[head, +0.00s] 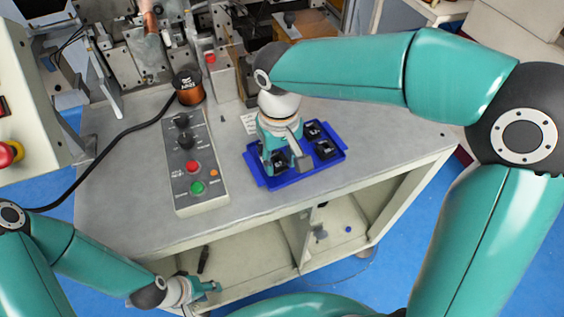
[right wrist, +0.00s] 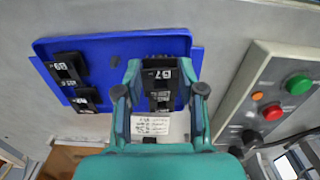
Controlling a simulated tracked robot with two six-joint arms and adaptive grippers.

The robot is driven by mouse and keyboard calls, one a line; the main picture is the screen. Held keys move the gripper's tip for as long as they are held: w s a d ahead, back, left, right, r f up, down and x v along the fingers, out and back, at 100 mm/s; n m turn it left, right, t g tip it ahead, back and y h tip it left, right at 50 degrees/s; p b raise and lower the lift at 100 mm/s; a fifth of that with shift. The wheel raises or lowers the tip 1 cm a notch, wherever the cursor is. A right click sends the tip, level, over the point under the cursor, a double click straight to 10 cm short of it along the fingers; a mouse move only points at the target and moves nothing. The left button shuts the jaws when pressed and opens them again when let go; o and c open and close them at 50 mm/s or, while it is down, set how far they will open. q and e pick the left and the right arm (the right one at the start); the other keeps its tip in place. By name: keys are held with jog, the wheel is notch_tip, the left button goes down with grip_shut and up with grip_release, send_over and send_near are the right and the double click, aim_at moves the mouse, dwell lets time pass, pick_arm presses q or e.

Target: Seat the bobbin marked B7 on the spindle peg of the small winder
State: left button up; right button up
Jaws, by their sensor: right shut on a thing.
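My right gripper (head: 286,158) is over the blue tray (head: 262,183) on the grey bench. In the right wrist view it (right wrist: 162,98) is shut on a black bobbin (right wrist: 159,83) with a white mark that shows a 7; the rest of the mark is hard to read. The bobbin is over the tray's end, and I cannot tell whether it is lifted clear. My left gripper (head: 206,292) is low at the bench's front, its fingers apart and empty. The winder's machinery (head: 150,45) stands at the back; I cannot make out the spindle peg.
Other black bobbins (head: 325,149) sit in the tray. A control box (head: 193,165) with red and green buttons lies left of it. A copper wire spool (head: 189,88) stands behind the box. A black cable (head: 115,138) crosses the bench's left side. The bench's front right is clear.

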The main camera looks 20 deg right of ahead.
jog(key=shift+f, duration=0.95)
jog(key=shift+f, duration=0.3)
jog(key=o, duration=0.7)
jog(key=shift+r, duration=0.1)
jog(key=shift+o, duration=0.2)
